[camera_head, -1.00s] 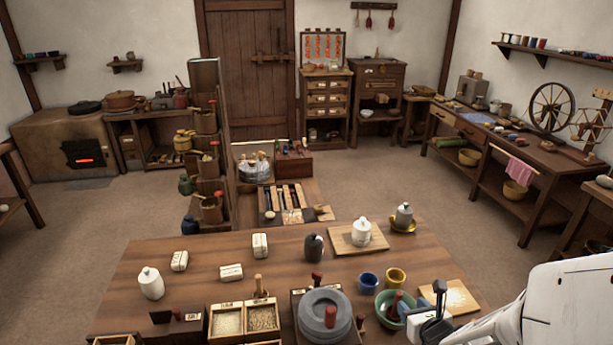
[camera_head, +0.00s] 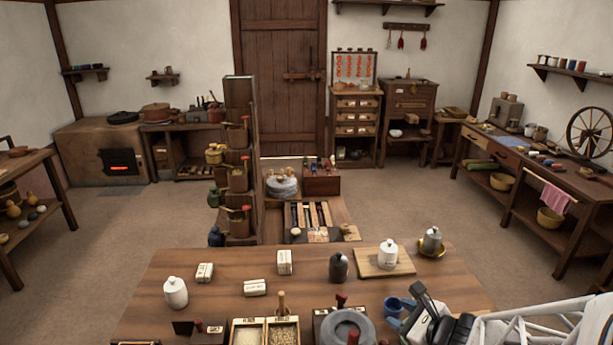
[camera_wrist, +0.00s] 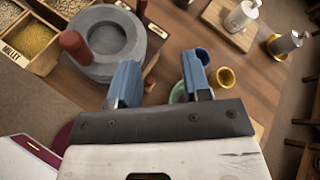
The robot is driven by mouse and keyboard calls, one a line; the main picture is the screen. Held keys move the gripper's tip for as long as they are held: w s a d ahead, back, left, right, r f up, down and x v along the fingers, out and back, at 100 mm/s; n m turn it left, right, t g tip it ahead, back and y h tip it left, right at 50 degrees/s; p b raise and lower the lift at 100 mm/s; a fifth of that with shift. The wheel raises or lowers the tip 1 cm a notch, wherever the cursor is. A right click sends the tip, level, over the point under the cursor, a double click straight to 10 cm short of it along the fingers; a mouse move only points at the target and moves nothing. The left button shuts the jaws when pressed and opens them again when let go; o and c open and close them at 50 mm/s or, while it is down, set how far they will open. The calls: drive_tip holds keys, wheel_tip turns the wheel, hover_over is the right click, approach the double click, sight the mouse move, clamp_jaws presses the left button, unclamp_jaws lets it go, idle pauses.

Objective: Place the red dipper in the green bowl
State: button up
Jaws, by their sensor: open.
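The green bowl (camera_wrist: 178,95) shows only as a sliver beside the right finger in the wrist view. In the head view my arm and the picture's lower edge hide it. My gripper (camera_wrist: 160,78) is open, with its blue fingers apart above the table, between the quern and the bowl. It also shows in the head view (camera_head: 406,312), near the blue cup. I see nothing held between the fingers. I cannot make out the red dipper for certain; similar red utensils (camera_head: 401,42) hang on the back wall.
The stone quern (camera_wrist: 103,40) with its red handle (camera_wrist: 72,45) stands left of my fingers. The blue cup (camera_wrist: 203,56) and yellow cup (camera_wrist: 225,77) stand to the right. White jar (camera_head: 388,254) and grey jar (camera_head: 431,240) stand farther back. Grain boxes (camera_wrist: 35,45) are left.

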drive_tip(key=s+a+r+n+g, duration=0.7)
drive_tip(key=a+r+n, duration=0.25)
drive_tip(key=n, duration=0.55)
drive_tip(key=s+d+r+n+g+h, duration=0.1)
drive_tip(key=s+d+r+n+h, duration=0.2)
drive_tip(key=s+r+n+h, duration=0.3)
drive_tip(key=shift+r+n+g, duration=0.4)
drive_tip(key=shift+r+n, duration=0.65)
drive_tip(key=shift+n, duration=1.25)
